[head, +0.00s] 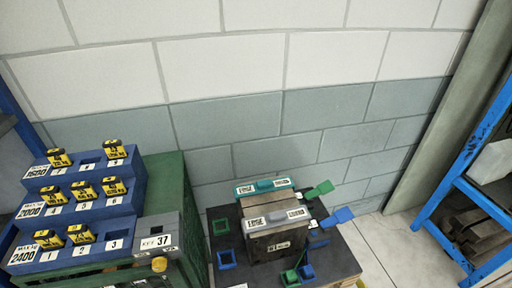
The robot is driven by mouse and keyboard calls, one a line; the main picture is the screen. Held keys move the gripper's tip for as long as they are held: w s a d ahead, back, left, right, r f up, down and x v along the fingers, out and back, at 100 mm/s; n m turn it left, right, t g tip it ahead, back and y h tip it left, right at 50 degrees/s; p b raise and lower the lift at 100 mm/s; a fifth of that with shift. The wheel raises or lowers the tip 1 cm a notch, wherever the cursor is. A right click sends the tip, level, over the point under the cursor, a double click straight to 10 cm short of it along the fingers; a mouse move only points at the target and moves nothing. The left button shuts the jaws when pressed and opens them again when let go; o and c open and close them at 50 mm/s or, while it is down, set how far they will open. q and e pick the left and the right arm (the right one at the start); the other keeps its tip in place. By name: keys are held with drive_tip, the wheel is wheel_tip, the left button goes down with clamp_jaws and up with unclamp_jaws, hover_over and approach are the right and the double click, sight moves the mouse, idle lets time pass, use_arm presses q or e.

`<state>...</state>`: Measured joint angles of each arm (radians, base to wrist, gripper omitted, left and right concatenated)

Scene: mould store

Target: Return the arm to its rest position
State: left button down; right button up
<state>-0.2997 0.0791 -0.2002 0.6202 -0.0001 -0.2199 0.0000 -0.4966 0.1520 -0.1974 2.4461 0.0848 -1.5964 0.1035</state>
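Neither of my grippers shows in the head view, and no part of either arm can be made out. Whether they are open or shut, and where the arms are, is hidden from this view.
A blue stepped rack (75,254) at left holds several yellow-topped pieces; one slot in the top row and one in the bottom row are empty. A grey box marked 37 (171,224) stands beside it. Mould blocks (276,239) sit on a dark-topped stand. Blue shelving (450,180) is at right.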

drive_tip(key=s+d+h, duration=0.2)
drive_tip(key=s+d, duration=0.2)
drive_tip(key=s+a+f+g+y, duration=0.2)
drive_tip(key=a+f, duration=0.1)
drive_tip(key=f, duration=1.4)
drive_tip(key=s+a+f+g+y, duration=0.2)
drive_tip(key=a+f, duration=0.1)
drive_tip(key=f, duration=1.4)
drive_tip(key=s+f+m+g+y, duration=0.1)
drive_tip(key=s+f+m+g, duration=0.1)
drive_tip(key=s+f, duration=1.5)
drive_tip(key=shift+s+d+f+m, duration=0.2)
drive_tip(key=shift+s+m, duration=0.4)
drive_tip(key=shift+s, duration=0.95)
